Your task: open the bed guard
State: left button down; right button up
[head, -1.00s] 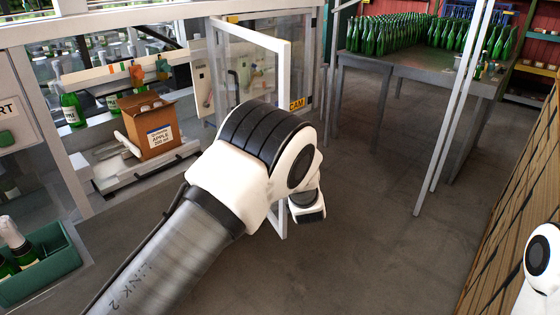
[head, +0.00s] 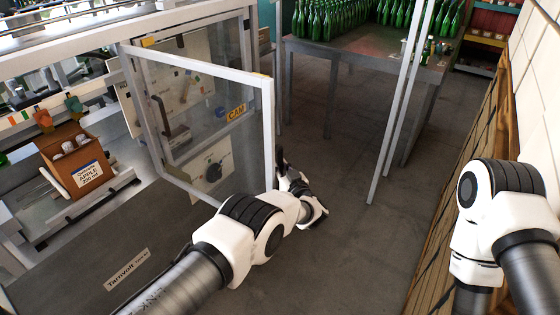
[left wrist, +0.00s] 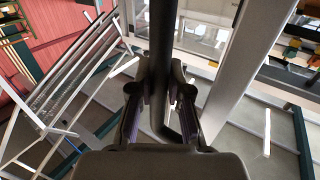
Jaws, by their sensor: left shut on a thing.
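The bed guard (head: 200,70) is a clear panel in a pale metal frame. In the head view it stands swung out from the machine front at an angle. Its free edge is the upright post (head: 268,130), which also shows in the left wrist view (left wrist: 232,70). My left gripper (head: 284,170) is at this edge, partly hidden by my own wrist. In the left wrist view its fingers (left wrist: 160,105) are closed around the dark bar handle (left wrist: 163,45), beside the post. My right arm shows at the right; its gripper is out of frame.
Behind the guard is a machine panel with a black knob (head: 213,170) and a yellow CAM sign (head: 236,112). An open carton (head: 72,160) is at the left. A table (head: 350,50) bears many green bottles. Thin pale posts (head: 398,110) stand before it. Grey floor between is clear.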

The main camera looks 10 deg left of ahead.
pick_arm(q)
jog(key=shift+w+d+f, duration=0.1)
jog(key=shift+f, duration=0.05)
jog(key=c, duration=1.3)
grip_release()
jog(key=shift+o, duration=1)
jog(key=shift+d, duration=0.1)
